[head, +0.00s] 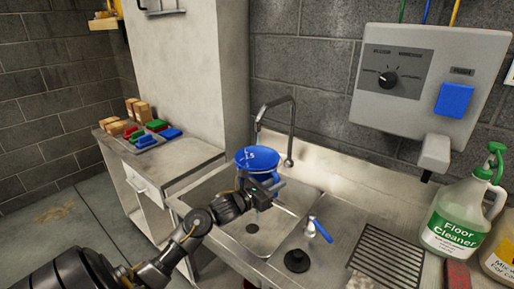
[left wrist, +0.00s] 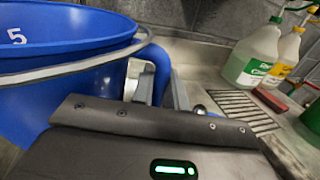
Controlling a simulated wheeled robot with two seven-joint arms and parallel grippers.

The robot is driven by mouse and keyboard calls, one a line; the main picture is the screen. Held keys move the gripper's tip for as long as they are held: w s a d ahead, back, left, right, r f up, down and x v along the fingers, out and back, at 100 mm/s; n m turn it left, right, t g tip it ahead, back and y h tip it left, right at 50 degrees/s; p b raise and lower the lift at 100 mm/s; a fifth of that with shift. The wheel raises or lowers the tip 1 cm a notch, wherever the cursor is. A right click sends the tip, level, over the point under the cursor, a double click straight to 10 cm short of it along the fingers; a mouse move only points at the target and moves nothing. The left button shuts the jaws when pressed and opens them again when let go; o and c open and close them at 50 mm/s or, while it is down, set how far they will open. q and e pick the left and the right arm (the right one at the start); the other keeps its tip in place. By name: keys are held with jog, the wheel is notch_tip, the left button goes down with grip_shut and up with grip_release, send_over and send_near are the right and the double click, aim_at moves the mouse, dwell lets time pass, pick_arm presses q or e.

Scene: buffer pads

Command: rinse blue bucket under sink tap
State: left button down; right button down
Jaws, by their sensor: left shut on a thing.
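The blue bucket (head: 256,158) has white marks on its side and is held over the sink basin (head: 215,200), beside the tap (head: 292,130). The exact grip point is partly hidden. My right gripper is not in view.
A blue lever (head: 320,230) and a black round piece (head: 297,260) are on the counter. A floor cleaner jug (head: 455,222) stands right of the drain grate (head: 388,262). A grey wall dispenser (head: 425,75) hangs above. Colored pads and boxes lie on the left cabinet (head: 175,155).

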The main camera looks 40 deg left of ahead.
pick_arm(q)
jog(key=s+d, duration=0.4)
jog(key=s, duration=0.1)
jog(key=shift+s+d, duration=0.25)
jog(key=shift+s, duration=0.15)
jog(key=s+d+p, duration=0.2)
jog(key=s+d, duration=1)
jog(key=s, duration=0.3)
jog(key=shift+s+d, duration=0.2)
jog(key=shift+s, duration=0.2)
jog(key=shift+a, duration=0.1)
jog(key=shift+r, duration=0.1)
